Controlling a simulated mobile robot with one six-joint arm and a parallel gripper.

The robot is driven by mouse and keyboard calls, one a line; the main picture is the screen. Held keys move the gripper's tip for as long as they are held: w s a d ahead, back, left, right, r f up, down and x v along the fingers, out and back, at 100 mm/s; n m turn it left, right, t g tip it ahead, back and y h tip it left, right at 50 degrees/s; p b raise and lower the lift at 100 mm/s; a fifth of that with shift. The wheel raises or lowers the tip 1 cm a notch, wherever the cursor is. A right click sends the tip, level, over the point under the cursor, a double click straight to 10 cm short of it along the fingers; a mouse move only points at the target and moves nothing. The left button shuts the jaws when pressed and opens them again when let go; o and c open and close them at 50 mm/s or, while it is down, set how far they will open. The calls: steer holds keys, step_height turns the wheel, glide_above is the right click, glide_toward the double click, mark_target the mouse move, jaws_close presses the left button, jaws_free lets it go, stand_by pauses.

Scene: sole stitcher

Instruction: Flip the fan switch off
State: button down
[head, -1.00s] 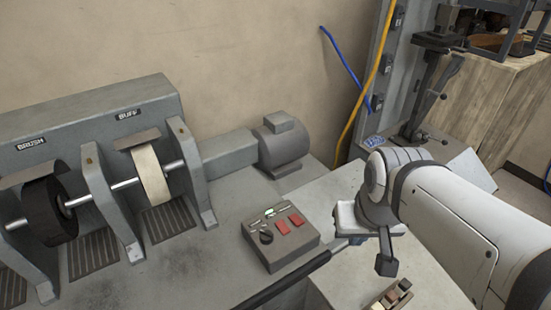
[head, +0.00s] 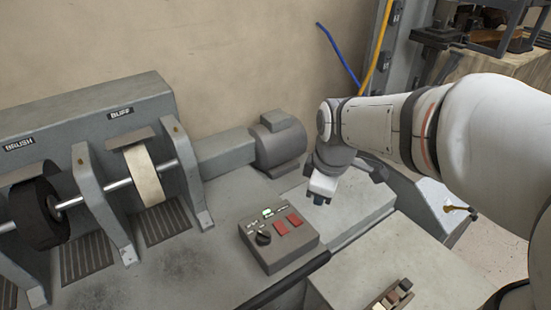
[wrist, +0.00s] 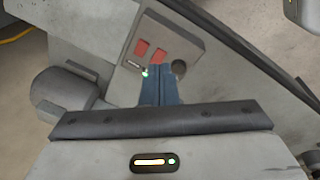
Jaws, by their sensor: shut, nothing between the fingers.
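A grey control box (head: 288,252) sits on the bench right of the grinder. Its top carries two red switches (head: 288,224), a black knob (head: 263,238), a small green light (head: 267,212) and small labels too small to read. I cannot tell which control is the fan switch. My gripper (head: 319,199) is shut and empty, hanging above the bench just behind and right of the box, apart from it. In the wrist view the blue fingertips (wrist: 160,70) point at the box, overlapping its edge near the green light (wrist: 144,73); the red switches (wrist: 150,53) and knob (wrist: 179,68) show beyond them.
The brush wheel (head: 45,212) and buff wheel (head: 143,176) stand at the left, with a grey motor (head: 277,143) behind the box. A dark rail (head: 285,282) runs along the bench's front edge. A small block tray (head: 390,297) lies at the front right.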

mark_target(278, 225)
steer(key=w+a+f+n+g, duration=0.1)
steer(key=w+a+f+n, duration=0.4)
steer(key=n, duration=0.6)
steer(key=w+a, duration=0.2)
steer(key=shift+w+a+b, duration=0.15)
steer(key=shift+a+b, duration=0.25)
steer(key=shift+f, duration=0.2)
steer(key=f, duration=0.4)
steer(key=w+f+p, duration=0.1)
steer(key=f, duration=0.4)
steer(key=a+f, duration=0.1)
steer(key=f, duration=0.3)
steer(key=shift+w+f, duration=0.2)
steer(key=shift+f, duration=0.15)
steer(key=shift+d, duration=0.1)
